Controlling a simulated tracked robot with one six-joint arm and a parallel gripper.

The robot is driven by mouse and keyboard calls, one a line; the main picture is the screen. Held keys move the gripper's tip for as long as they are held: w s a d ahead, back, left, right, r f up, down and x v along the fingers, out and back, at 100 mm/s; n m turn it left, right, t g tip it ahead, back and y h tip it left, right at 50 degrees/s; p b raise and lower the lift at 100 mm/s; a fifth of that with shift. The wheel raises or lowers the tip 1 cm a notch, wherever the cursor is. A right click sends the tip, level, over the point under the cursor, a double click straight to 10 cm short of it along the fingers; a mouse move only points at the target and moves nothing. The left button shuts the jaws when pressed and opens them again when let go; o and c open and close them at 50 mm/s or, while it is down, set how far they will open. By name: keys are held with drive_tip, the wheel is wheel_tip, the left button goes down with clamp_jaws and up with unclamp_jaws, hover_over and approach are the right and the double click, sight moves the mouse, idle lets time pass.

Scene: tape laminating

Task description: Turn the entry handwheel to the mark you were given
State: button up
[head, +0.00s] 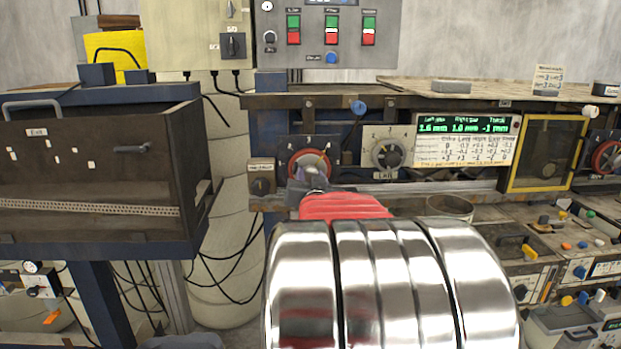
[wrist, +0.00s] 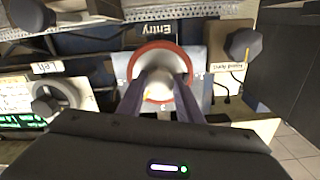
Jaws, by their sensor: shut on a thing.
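The entry handwheel (wrist: 133,66) has a red rim and a pale hub, and sits on a light plate under an upside-down "Entry" label (wrist: 163,29) in the wrist view. My gripper (wrist: 164,80) has its two dark fingers on the handwheel, shut on it across the hub area. In the head view the handwheel (head: 292,167) shows on the machine front, its lower part hidden behind my gripper (head: 314,182) and red wrist.
A grey knob labelled Left (head: 387,154) is right of the handwheel. A green display (head: 461,127) reads about 2.6 mm and 1.0 mm for the gaps. A small dark knob (head: 262,180) is at left. A yellow-framed guard (head: 543,153) stands farther right.

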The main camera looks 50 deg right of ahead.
drive_tip(key=shift+n, duration=3.9)
drive_tip(key=o, duration=1)
drive_tip(key=shift+o, duration=0.2)
